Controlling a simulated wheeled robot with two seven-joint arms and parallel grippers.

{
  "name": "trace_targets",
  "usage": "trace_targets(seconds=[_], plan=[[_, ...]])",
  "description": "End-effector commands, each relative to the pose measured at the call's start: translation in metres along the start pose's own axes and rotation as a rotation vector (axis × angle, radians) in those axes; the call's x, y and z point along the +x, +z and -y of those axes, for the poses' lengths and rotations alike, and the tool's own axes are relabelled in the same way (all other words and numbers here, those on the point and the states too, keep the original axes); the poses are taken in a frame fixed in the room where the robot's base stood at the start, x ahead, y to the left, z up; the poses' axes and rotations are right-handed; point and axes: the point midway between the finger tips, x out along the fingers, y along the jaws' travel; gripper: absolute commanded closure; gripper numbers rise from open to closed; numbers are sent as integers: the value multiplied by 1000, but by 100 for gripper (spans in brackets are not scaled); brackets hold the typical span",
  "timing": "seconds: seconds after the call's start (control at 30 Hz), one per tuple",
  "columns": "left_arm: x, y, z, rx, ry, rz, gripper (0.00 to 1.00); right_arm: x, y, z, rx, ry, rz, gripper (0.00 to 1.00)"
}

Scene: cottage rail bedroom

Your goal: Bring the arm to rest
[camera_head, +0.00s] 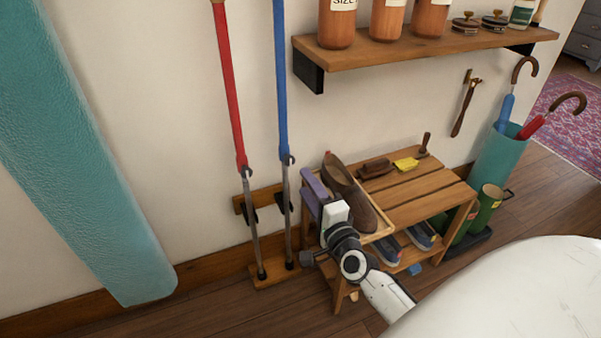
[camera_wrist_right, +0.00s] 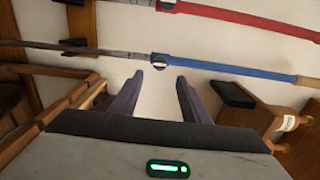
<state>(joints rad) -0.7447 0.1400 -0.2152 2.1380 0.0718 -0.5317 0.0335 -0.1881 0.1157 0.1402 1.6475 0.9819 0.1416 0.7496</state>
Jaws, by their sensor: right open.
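My right arm comes in from the bottom of the head view. Its gripper (camera_head: 314,184) is in front of the left end of a wooden shoe bench, with a purple finger showing. In the right wrist view, the two purple fingers of this gripper (camera_wrist_right: 160,82) stand apart with only pale wall between them. It holds nothing. A blue pole (camera_wrist_right: 220,68) crosses beyond the fingertips, apparently not touched. My left gripper is not in view.
The bench (camera_head: 425,190) carries brown shoes (camera_head: 338,172) and brushes. Red (camera_head: 230,85) and blue (camera_head: 281,80) poles stand left of it. A wall shelf (camera_head: 430,48) holds bottles above. An umbrella stand (camera_head: 498,160) is at right. A large teal object (camera_head: 80,150) fills the left.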

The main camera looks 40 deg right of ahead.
Motion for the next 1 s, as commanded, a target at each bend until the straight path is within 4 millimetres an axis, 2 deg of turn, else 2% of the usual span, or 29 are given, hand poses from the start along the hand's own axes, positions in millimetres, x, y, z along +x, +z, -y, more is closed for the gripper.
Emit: trace_targets(seconds=[0.1, 0.2, 0.77, 0.87, 0.97, 1.0], plan=[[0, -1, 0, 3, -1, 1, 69, -13, 0, 0, 0, 1, 1, 58], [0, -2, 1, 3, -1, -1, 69, -17, 0, 0, 0, -1, 1, 58], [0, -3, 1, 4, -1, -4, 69, -18, 1, 0, -3, 1, 4, 58], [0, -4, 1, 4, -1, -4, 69, -21, 16, -1, -51, 21, 55, 58], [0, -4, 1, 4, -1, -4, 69, -34, 54, -5, -188, 73, 191, 58], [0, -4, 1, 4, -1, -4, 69, -44, 73, -9, -270, 102, 266, 58]])
